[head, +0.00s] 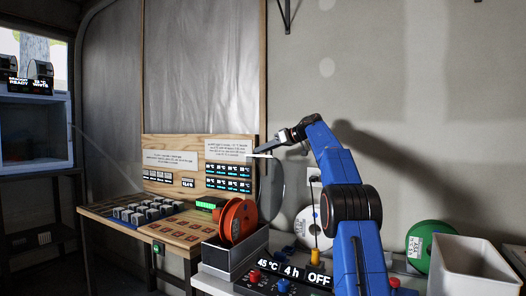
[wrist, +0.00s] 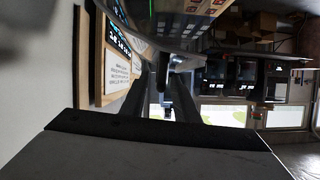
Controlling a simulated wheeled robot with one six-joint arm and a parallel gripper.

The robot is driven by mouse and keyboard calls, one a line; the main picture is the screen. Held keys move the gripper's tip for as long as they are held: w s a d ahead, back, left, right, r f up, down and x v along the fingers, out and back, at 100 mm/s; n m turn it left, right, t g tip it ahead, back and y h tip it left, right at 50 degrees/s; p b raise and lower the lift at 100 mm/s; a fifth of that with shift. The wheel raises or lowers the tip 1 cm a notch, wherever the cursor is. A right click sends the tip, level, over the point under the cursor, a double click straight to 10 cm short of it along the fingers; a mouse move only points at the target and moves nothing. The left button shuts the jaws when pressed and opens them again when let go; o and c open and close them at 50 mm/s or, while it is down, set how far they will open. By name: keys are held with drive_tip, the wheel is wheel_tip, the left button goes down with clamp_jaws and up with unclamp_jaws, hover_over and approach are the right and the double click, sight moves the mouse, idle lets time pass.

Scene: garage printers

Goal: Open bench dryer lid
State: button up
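The bench dryer (head: 222,258) stands at the bottom of the head view, with an orange spool (head: 238,221) in its bay. Its smoky, see-through lid (head: 271,190) stands raised, close to upright, behind and right of the spool. A thin pale bar (head: 262,156) shows at the lid's top edge. My gripper (head: 258,151) is at that edge, reaching in from the right. In the wrist view, the dark fingers (wrist: 168,95) point away beneath a curved dark edge that looks like the lid. Whether they touch or grip it is unclear.
The dryer's panel (head: 290,272) reads 45 °C, 4 h, OFF. A white spool (head: 308,228), a green spool (head: 425,243) and a pale bin (head: 470,268) stand to the right. A wooden board (head: 190,142) with labels rises behind the left table (head: 165,232).

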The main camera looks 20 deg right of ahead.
drive_tip(key=v, duration=1.7)
drive_tip(key=shift+w, duration=0.1)
drive_tip(key=shift+r, duration=0.1)
